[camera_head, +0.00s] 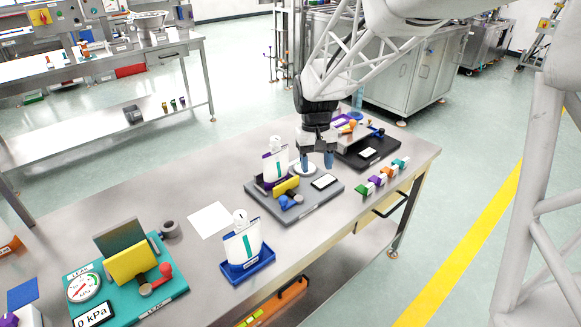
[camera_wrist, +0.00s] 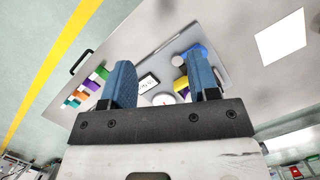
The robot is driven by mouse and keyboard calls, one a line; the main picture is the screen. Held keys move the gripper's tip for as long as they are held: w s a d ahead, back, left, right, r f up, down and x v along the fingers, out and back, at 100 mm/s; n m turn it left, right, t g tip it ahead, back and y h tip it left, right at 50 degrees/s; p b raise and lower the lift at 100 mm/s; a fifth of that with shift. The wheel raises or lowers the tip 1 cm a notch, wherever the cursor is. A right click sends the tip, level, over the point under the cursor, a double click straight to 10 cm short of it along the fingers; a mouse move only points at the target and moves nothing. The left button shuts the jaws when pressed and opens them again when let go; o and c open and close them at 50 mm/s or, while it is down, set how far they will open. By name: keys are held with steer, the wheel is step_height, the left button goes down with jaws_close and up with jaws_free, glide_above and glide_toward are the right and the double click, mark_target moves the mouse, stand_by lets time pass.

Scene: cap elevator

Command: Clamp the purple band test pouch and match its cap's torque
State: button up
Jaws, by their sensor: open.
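The white pouch with purple edging (camera_head: 275,165) stands upright, its white cap on top, at the back of a grey device (camera_head: 315,204). That device carries a yellow clamp block (camera_head: 287,185), a blue knob (camera_head: 291,201) and a small display (camera_head: 324,182). My gripper (camera_head: 318,161) points down over the device's back right, to the right of the pouch, with blue fingers apart and nothing between them. In the wrist view, the fingers of my gripper (camera_wrist: 164,84) straddle a view of the display (camera_wrist: 148,83) and a white round part (camera_wrist: 164,99). The pouch is not clear there.
A white pouch (camera_head: 243,244) stands in a blue tray (camera_head: 262,268) nearer the front. A teal gauge device (camera_head: 172,287) is front left. A black device (camera_head: 378,152) stands behind right. Several coloured blocks (camera_head: 376,181) line the right edge. A white sheet (camera_head: 210,219) lies left.

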steer(key=n+g+h, duration=0.1)
steer(key=g, duration=0.1)
glide_toward(283, 197)
steer(key=x, duration=0.2)
steer(key=shift+s+f, duration=0.1)
steer(key=shift+s, duration=0.1)
steer(key=shift+x, duration=3.9)
steer(key=shift+w, duration=0.1)
jaws_close()
